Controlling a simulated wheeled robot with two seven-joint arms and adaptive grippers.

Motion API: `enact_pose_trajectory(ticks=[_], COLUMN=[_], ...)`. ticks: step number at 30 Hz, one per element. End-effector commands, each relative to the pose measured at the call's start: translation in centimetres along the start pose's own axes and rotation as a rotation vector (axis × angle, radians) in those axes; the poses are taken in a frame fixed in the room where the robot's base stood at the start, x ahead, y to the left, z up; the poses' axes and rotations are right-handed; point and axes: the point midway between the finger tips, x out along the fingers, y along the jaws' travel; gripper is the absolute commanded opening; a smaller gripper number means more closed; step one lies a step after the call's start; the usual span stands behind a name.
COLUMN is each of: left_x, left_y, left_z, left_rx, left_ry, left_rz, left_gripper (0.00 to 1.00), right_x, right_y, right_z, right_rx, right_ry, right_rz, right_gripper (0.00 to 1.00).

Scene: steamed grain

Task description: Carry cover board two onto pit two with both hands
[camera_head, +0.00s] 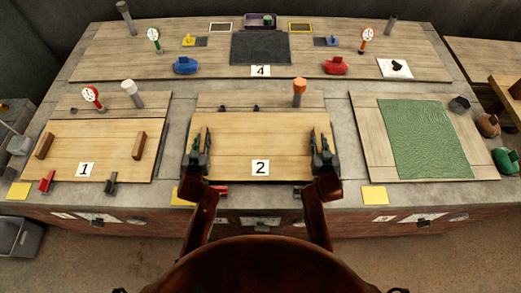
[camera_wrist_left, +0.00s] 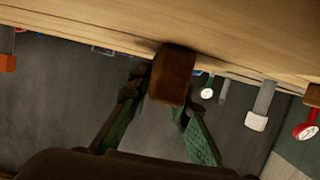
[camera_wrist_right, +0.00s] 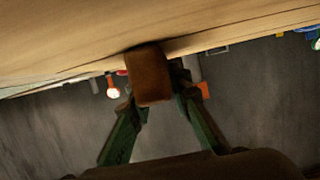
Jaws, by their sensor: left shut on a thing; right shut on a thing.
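Cover board two (camera_head: 258,140) is a wide pale wooden board with a "2" label (camera_head: 260,168), in the middle of the counter. My left gripper (camera_head: 204,143) is shut on its left handle, a brown block that shows in the left wrist view (camera_wrist_left: 172,78). My right gripper (camera_head: 321,145) is shut on its right handle, which shows in the right wrist view (camera_wrist_right: 149,78). The board looks about level and lies over the middle station. Pit two is hidden beneath it. Whether the board touches the counter I cannot tell.
Board one (camera_head: 110,145) with two brown handles lies at left. A green sheet (camera_head: 428,138) lies on boards at right. An orange-topped post (camera_head: 299,92) stands behind board two. A red part (camera_head: 221,190) shows at its front edge. Bare grey counter (camera_head: 343,140) separates the stations.

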Motion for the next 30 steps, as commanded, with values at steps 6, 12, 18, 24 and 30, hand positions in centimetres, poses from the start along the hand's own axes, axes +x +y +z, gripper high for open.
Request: enact_pose_trajectory(ticks=[6, 12, 18, 24, 30], left_x=[0.2, 0.3, 0.3, 0.3, 0.3], left_y=[-0.2, -0.2, -0.2, -0.2, -0.1], left_z=[0.4, 0.6, 0.7, 1.0, 1.0], left_rx=[0.002, 0.002, 0.002, 0.001, 0.001], left_ry=[0.007, 0.007, 0.007, 0.0, 0.0], left_rz=[-0.003, -0.003, -0.003, -0.004, -0.002], left_gripper=[0.0, 0.0, 0.0, 0.29, 0.36], right_x=[0.2, 0.3, 0.3, 0.3, 0.3], right_y=[0.2, 0.2, 0.2, 0.2, 0.1], right_z=[0.4, 0.7, 0.7, 1.0, 1.1], right_rx=[-0.001, -0.001, -0.001, 0.0, 0.0], right_ry=[0.007, 0.007, 0.007, -0.001, 0.0], right_rz=[0.002, 0.003, 0.003, 0.003, 0.001], right_gripper=[0.0, 0.0, 0.0, 0.29, 0.36])
